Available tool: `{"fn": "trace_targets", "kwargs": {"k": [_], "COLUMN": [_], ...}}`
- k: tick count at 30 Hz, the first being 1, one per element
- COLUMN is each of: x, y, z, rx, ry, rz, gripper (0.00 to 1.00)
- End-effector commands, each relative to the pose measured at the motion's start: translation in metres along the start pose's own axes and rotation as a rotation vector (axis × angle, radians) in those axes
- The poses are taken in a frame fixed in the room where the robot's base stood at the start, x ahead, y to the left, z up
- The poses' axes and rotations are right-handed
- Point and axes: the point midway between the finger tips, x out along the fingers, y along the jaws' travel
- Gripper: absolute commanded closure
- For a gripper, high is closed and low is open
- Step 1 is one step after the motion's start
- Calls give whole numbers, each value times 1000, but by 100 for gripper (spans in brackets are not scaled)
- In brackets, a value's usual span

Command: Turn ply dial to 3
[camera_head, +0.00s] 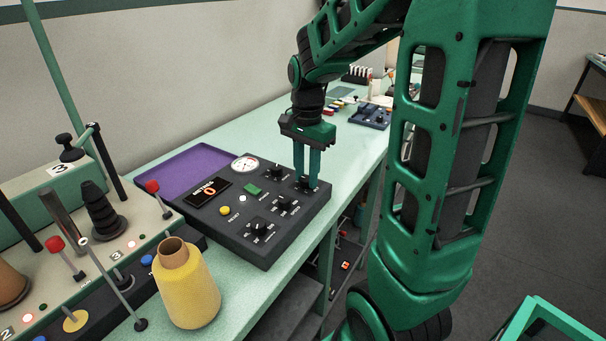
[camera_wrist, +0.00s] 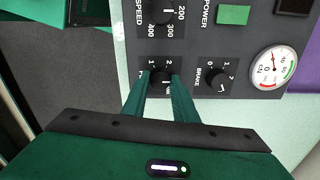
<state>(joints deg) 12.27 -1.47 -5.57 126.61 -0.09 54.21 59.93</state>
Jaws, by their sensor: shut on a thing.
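The control panel (camera_head: 240,238) is a dark box on the bench with several black dials. My gripper (camera_head: 307,180) points down at the dial in the panel's right corner. In the wrist view my gripper (camera_wrist: 160,84) has its two green fingers closed on the sides of this black ply dial (camera_wrist: 161,75). The numbers 1 and 2 show above it. Its label is mostly covered by the left finger, with only a P legible. The fingers hide the lower part of the scale, and I cannot tell which number the dial points to.
The brake dial (camera_wrist: 215,81) sits close beside my right finger in the wrist view. The speed dial (camera_wrist: 166,14) and green power button (camera_wrist: 233,15) lie above. A round gauge (camera_head: 244,164) and red display (camera_head: 208,189) are on the panel. A yellow cone (camera_head: 188,287) stands front left.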

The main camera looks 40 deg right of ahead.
Motion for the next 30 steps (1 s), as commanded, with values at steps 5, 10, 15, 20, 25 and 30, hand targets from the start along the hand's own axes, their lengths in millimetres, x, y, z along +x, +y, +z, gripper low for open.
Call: {"fn": "trace_targets", "kwargs": {"k": [5,10,15,20,25,30], "x": [-1,-1,-1,-2,-17,-48], "y": [-3,-3,-2,-1,-2,-3], "z": [1,1,1,1,0,0], "rx": [-8,-8,-6,-5,-5,-5], "ry": [1,1,0,0,1,3], "rz": [-7,-6,-4,-3,-5,-7], "gripper": [97,57,56,56,56,56]}}
